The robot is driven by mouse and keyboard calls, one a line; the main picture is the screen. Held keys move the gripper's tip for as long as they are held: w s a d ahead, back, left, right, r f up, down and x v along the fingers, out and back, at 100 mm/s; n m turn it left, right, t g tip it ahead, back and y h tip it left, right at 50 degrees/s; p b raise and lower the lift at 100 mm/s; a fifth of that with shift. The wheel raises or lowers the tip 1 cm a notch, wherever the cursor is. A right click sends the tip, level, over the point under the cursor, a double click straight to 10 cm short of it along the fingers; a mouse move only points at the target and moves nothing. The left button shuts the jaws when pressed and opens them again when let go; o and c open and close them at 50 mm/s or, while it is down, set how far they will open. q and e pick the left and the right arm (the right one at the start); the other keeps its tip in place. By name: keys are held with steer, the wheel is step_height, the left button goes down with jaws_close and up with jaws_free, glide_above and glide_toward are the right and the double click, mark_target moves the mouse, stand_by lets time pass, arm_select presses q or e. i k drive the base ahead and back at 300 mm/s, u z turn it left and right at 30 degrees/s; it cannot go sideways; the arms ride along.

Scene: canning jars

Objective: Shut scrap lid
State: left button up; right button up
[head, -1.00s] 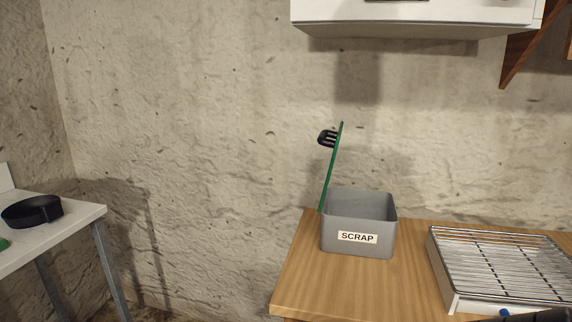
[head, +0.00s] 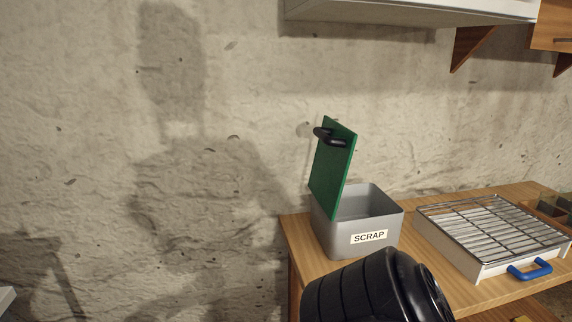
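The scrap bin (head: 336,237) is a grey open-topped box with a white SCRAP label, on the left end of the wooden counter. A black handle (head: 331,138) is on the lid's outer face near the top. A black ribbed part of my own arm covers the counter's front in the lower middle. Neither gripper's fingers show.
A wire rack on a white tray (head: 490,229) with a blue handle (head: 530,269) sits right of the bin on the wooden counter (head: 408,270). A white cabinet (head: 430,12) hangs above. The rough wall is close behind; counter space left of the bin is narrow.

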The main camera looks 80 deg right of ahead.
mark_target(336, 143)
steer(key=z, duration=2.75)
steer(key=k, duration=0.5)
steer(key=u, duration=1.25)
steer(key=i, duration=0.9)
steer(key=z, duration=2.2)
